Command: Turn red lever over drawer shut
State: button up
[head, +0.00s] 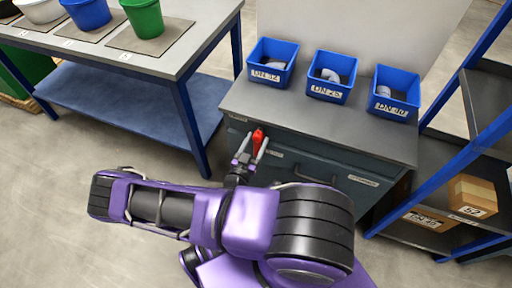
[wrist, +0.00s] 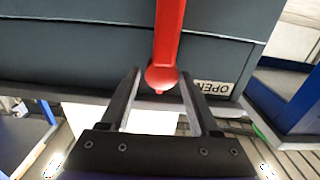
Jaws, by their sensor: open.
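The red lever (head: 258,138) is on the upper left of the dark drawer cabinet's front, just below the worktop edge. In the wrist view the red lever (wrist: 168,50) comes down from the top centre and ends in a rounded knob. My gripper (head: 252,152) is open, its fingers on either side of the lever's end. In the wrist view my gripper (wrist: 161,85) has its fingertips beside the knob, with the right finger close to it; contact cannot be told. The drawer front (head: 310,172) has a bar handle, partly hidden by my arm.
Blue bins (head: 330,76) stand on the worktop (head: 245,100). A table (head: 170,62) with buckets is at the left. A blue-framed shelf (head: 455,150) with boxes is at the right.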

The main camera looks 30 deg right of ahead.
jog(key=shift+r, duration=1.35)
jog(key=shift+a, duration=0.1)
